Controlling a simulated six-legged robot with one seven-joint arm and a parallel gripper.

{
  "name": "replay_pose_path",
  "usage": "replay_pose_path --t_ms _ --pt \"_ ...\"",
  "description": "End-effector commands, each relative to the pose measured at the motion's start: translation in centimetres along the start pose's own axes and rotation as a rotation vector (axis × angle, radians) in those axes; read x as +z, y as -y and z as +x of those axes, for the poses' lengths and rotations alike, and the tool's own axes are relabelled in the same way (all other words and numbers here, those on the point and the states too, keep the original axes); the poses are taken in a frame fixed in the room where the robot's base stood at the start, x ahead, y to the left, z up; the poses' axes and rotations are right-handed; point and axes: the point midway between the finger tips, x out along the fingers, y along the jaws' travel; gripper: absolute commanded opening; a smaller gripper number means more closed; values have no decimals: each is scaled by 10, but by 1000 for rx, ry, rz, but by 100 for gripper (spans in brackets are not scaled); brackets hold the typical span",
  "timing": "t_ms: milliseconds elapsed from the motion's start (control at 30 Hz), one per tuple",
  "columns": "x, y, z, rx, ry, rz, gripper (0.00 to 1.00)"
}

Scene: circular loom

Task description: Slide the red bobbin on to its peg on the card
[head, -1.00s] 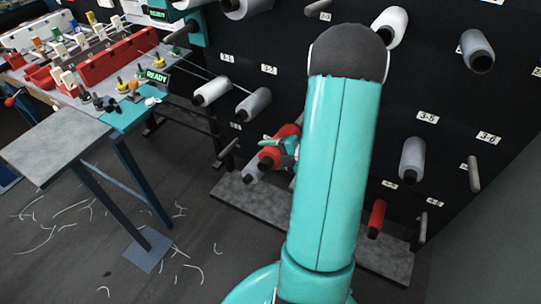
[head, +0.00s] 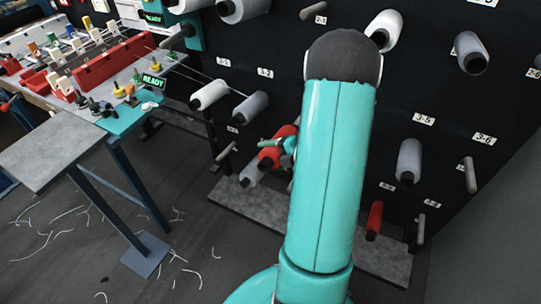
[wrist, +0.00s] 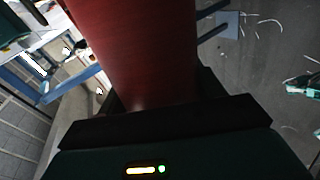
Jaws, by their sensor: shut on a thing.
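The red bobbin (head: 272,158) is in my gripper (head: 287,146), close in front of the black card (head: 330,170) in the head view. My arm hides part of the bobbin and of the gripper. In the wrist view the red bobbin (wrist: 145,50) fills the upper middle, and the dark jaw edge (wrist: 165,120) lies against it. A bare peg (head: 227,151) stands left of the held bobbin. Whether a peg lies behind the bobbin is hidden. Another red bobbin (head: 374,220) sits low on the card at the right.
A grey bobbin (head: 251,174) is just below left of the held one. White (head: 208,95) and grey (head: 251,106) bobbins are above it, with threads running left. A grey side table (head: 50,150) and a workbench stand at the left. Thread scraps lie on the floor.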

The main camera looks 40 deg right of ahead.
Motion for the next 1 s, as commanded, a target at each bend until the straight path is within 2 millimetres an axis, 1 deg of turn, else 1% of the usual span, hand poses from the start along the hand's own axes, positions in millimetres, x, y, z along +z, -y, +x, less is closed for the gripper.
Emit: replay_pose_path --t_ms 1000 --pt "45 0 0 1 0 -1 13"
